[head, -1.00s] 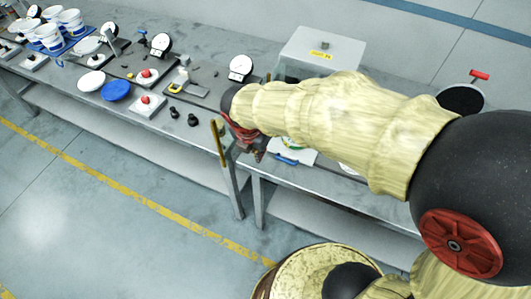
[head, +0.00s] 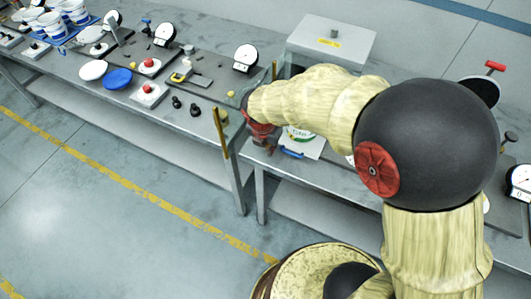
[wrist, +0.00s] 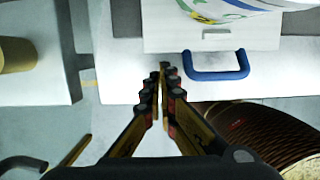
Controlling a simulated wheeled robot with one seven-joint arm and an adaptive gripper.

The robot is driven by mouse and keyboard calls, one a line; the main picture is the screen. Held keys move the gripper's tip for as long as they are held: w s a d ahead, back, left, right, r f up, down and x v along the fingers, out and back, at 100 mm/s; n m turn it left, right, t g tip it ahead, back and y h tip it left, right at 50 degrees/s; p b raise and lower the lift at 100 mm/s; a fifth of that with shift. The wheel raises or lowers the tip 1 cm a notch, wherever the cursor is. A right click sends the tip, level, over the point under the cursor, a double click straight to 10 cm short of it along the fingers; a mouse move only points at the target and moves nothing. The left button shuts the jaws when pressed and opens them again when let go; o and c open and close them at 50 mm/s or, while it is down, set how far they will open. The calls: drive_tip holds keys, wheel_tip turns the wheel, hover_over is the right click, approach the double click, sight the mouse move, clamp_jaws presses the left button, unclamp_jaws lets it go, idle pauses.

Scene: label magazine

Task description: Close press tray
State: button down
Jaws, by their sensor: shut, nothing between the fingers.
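The press tray (head: 312,149) is a white tray sticking out at the front of the right table, below the grey press box (head: 336,62). Its blue handle (head: 292,154) faces the front edge. A white piece with green markings lies on the tray. In the wrist view the tray's white front (wrist: 160,32) and the blue handle (wrist: 216,72) show at the top. My gripper (wrist: 164,72) is shut and empty, left of the handle and apart from it in that picture. In the head view my arm partly hides the tray and press.
Left of my gripper the left table (head: 70,72) holds dials, white and blue discs and red-buttoned blocks. A black disc with a red handle (head: 481,90) is at right.

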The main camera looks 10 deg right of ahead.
drive_tip(key=shift+w+d, duration=0.15)
drive_tip(key=shift+w, duration=0.05)
drive_tip(key=w+d+p, duration=0.2)
drive_tip(key=w, duration=0.1)
drive_tip(key=shift+d+r, duration=0.1)
drive_tip(key=shift+r, duration=0.05)
drive_tip(key=shift+w+d, duration=0.3)
drive_tip(key=shift+w, duration=0.1)
drive_tip(key=shift+a, duration=0.1)
